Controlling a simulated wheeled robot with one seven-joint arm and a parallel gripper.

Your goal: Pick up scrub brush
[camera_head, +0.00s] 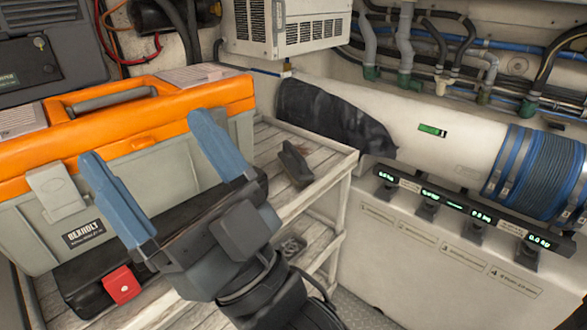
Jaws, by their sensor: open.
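A small dark object (296,165), apparently the scrub brush, lies on the upper wooden shelf (330,165) near its right end; its bristles cannot be made out. My gripper (163,172) has two blue fingers spread wide apart with nothing between them. It appears in front of the orange and grey toolbox, to the left of the dark object and apart from it. My wrist and arm hide part of the shelf below.
The toolbox (215,100) fills the shelf's left side. A dark item (290,245) lies on the lower shelf. A large white pipe (390,115) and hoses run along the right wall. Some bare planks surround the dark object.

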